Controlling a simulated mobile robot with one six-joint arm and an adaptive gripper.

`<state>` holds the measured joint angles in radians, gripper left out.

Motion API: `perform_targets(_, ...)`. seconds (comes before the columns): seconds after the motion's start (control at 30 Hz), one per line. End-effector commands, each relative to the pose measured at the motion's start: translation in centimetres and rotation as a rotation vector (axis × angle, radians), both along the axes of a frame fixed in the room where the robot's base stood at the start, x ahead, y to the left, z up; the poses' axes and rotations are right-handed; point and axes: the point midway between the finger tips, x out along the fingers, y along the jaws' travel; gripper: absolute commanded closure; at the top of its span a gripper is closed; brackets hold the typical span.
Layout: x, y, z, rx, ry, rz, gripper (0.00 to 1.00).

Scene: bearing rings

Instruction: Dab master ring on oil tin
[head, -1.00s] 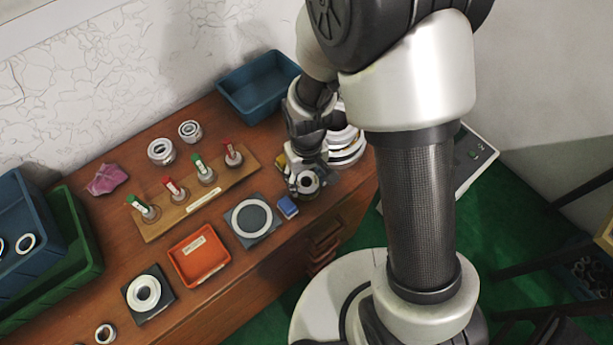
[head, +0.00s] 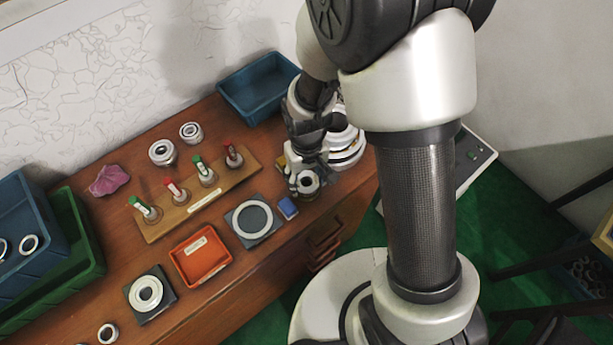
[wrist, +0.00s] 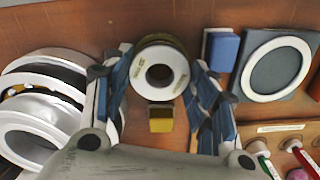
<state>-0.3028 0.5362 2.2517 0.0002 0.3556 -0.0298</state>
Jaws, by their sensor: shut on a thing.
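My gripper (wrist: 158,72) is shut on a pale metal ring (wrist: 142,72) with dark marks on its face and a dark bore. In the head view my gripper (head: 306,178) holds the ring (head: 308,184) low over the right end of the wooden bench. A dark olive round rim (wrist: 160,40) shows just behind the ring in the wrist view; it may be the oil tin, mostly hidden by the ring. I cannot tell whether the ring touches it. A small yellow block (wrist: 160,120) is below the ring in that view.
A blue block (head: 288,207) and a grey pad with a pale ring (head: 252,220) are left of my gripper. Large stacked white rings (wrist: 35,125) stand close on the other side. An orange tray (head: 200,256), a wooden gauge rack (head: 205,200) and a blue bin (head: 258,88) are farther off.

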Motion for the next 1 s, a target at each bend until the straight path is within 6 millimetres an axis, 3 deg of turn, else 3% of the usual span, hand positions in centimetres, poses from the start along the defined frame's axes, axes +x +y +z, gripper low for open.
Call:
perform_targets(0.63,0.1,0.0,5.5,0.001,-0.003,0.000,0.85)
perform_targets(1.0,0.1,0.0,5.9,0.001,-0.003,0.000,0.85)
